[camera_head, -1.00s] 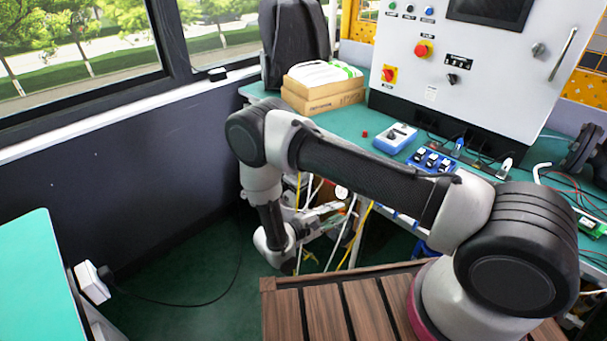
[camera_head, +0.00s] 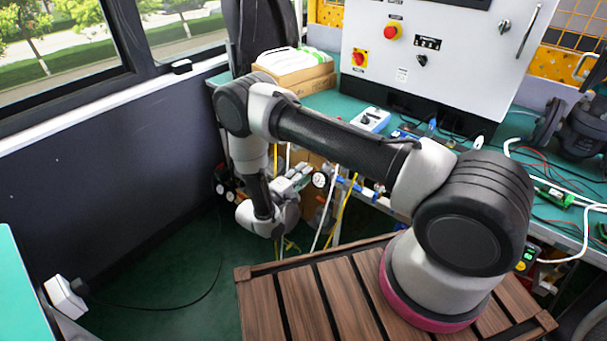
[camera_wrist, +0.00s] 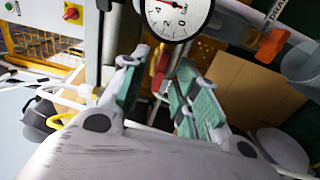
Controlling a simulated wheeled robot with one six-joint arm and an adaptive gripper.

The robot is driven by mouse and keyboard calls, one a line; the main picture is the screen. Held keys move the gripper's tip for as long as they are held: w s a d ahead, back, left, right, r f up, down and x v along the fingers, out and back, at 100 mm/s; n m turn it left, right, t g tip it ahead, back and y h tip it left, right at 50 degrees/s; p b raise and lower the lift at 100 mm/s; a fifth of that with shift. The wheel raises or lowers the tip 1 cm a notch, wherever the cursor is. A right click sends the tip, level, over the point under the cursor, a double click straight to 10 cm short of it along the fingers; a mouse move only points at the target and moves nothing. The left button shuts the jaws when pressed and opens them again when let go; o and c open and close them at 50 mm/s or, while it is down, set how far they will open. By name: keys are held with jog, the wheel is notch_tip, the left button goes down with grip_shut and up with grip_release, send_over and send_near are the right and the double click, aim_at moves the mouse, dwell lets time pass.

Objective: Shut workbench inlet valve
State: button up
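My gripper (camera_wrist: 160,80) is open in the wrist view, its two green-padded fingers apart. A red lever-like part (camera_wrist: 162,60) shows between the fingers, beyond or level with the tips; I cannot tell whether it is the inlet valve's handle. Nothing is clearly gripped. A round white pressure gauge (camera_wrist: 174,12) stands just above it. An orange-red handle (camera_wrist: 272,46) is at the upper right, beside a label reading "DRAIN". In the head view my gripper (camera_head: 293,182) is beneath the bench's front edge, beside the gauge (camera_head: 320,180); my wrist hides part of the area.
The green workbench (camera_head: 330,100) carries a grey control cabinet (camera_head: 440,60), boxes (camera_head: 295,75) and cables. Blue fittings (camera_head: 355,186) and hanging yellow and white hoses are close to my gripper. Open floor (camera_head: 170,290) lies left.

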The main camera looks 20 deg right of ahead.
jog(key=shift+w+d, duration=0.25)
jog(key=shift+d, duration=0.05)
grip_shut()
jog(key=shift+n, duration=8.9)
jog(key=shift+f, duration=0.1)
